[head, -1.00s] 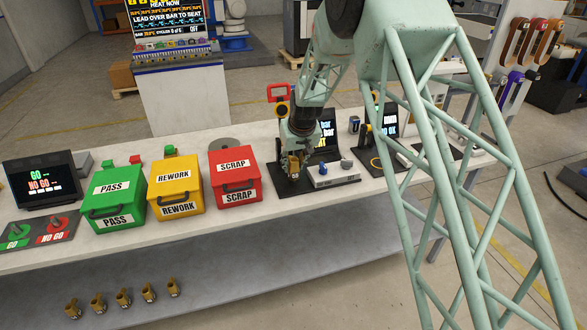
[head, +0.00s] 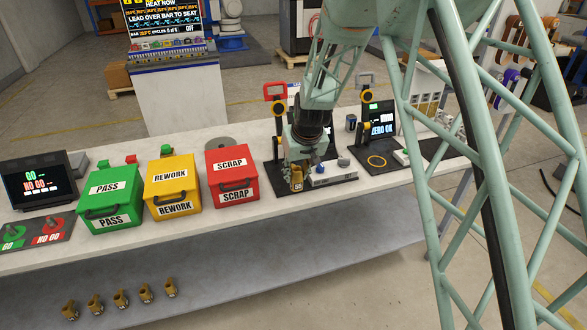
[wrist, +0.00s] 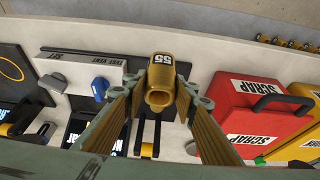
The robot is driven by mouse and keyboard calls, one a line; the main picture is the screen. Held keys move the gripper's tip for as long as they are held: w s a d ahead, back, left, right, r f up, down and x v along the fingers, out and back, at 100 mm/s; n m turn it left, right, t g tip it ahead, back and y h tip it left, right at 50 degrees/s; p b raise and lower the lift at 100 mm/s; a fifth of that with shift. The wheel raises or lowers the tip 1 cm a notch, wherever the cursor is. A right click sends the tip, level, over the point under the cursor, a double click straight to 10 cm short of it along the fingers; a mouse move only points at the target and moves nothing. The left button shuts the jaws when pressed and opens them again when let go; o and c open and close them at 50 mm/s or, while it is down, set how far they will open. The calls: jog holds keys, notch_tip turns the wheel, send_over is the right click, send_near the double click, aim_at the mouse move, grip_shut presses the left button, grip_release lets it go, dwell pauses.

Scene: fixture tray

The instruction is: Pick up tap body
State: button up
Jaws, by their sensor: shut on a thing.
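The brass tap body (head: 297,178) with a white "55" label is between the fingers of my gripper (wrist: 160,96). In the wrist view the tap body (wrist: 161,82) shows its open round mouth toward the camera, with a finger on each side. My gripper is shut on it. In the head view it is over the front left part of a dark fixture plate, left of a grey block (head: 332,176) with a blue knob. I cannot tell how high it is above the plate.
The red SCRAP box (head: 233,172) stands close to the left of my gripper, then the yellow REWORK box (head: 172,183) and green PASS box (head: 110,201). Several other brass tap bodies (head: 120,297) stand in a row on the lower shelf. Screens stand behind the fixtures.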

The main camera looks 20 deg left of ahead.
jog(key=shift+s+d+r, duration=0.1)
jog(key=shift+s+d, duration=0.4)
jog(key=shift+s, duration=0.35)
jog(key=shift+s+d+r, duration=0.15)
jog(key=shift+s+d, duration=0.4)
jog(key=shift+s, duration=0.3)
jog(key=shift+s+d+r, duration=0.1)
jog(key=shift+s+d, duration=0.4)
jog(key=shift+s, duration=0.35)
jog(key=shift+d, duration=0.1)
jog(key=d+f+m+h+b, duration=0.1)
jog(key=d+f+m+b, duration=0.1)
jog(key=d, duration=2)
jog(key=d+f+m+t+h+b, duration=0.1)
jog(key=d+m, duration=0.4)
jog(key=d, duration=1.8)
jog(key=shift+s+f+h+b, duration=0.35)
jog(key=shift+f+b, duration=0.3)
jog(key=shift+f, duration=0.65)
jog(key=shift+s+a, duration=0.1)
jog(key=shift+a, duration=0.1)
